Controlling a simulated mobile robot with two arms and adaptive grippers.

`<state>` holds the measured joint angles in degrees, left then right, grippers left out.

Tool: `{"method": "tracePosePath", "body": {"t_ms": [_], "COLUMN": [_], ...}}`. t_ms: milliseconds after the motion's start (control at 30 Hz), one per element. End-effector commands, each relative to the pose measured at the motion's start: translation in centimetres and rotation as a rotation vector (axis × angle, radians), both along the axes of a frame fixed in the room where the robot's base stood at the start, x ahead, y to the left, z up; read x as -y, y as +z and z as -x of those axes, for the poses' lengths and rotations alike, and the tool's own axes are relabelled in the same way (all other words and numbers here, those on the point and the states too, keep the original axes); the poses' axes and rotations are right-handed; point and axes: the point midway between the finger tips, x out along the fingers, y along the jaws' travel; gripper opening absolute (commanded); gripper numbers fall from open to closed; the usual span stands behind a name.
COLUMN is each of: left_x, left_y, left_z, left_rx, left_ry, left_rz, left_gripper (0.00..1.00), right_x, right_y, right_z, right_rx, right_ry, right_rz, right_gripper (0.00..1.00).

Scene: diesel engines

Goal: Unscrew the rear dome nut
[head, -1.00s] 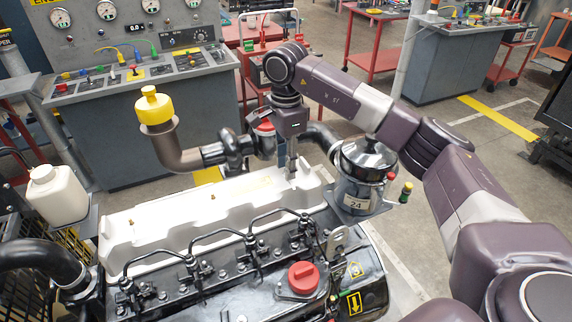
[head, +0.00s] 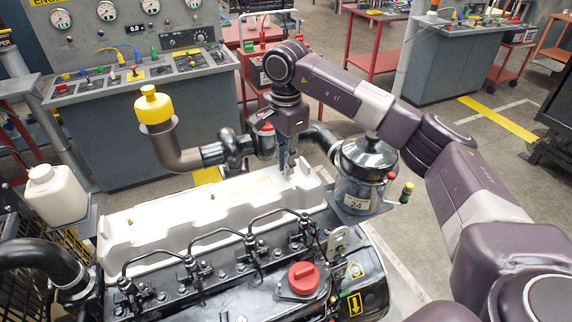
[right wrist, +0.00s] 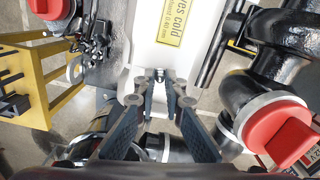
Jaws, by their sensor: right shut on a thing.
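My right gripper (head: 289,170) points down at the cover's far right end. The right wrist view shows its two fingers (right wrist: 159,76) closed around the rear dome nut (right wrist: 159,88), a small shiny piece at the cover's end. In the head view the fingers hide this nut. I cannot tell how far it is turned out. My left gripper is not in view.
A grey canister marked 24 (head: 355,190) stands just right of the gripper. A dark pipe with a red cap (right wrist: 275,128) is close by. Fuel lines (head: 215,236) and a red filler cap (head: 302,277) lie in front. A yellow-capped pipe (head: 152,105) rises behind.

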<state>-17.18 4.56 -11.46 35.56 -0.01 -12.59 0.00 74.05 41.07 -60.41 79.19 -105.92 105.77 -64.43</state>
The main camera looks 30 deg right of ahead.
Motion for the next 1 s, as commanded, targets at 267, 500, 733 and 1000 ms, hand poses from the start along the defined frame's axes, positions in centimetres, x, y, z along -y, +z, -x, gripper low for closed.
{"method": "tracePosePath", "body": {"t_ms": [267, 500, 733, 1000], "left_x": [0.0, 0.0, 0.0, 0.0], "left_y": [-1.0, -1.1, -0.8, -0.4], "left_z": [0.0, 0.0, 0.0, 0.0], "left_rx": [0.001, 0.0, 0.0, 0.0], "left_ry": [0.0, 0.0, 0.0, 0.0], "left_rz": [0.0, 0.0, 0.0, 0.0], "left_gripper": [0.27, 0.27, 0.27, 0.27], "right_x": [0.0, 0.0, 0.0, 0.0], "right_y": [-0.2, 0.0, 0.4, 1.1], "right_z": [0.1, 0.1, 0.1, 0.1], "right_rx": [-0.004, -0.005, -0.005, -0.003], "right_ry": [0.446, 0.626, 0.624, 0.622], "right_rz": [0.002, 0.001, 0.001, 0.001], "right_gripper": [0.0, 0.0, 0.0, 0.0]}}
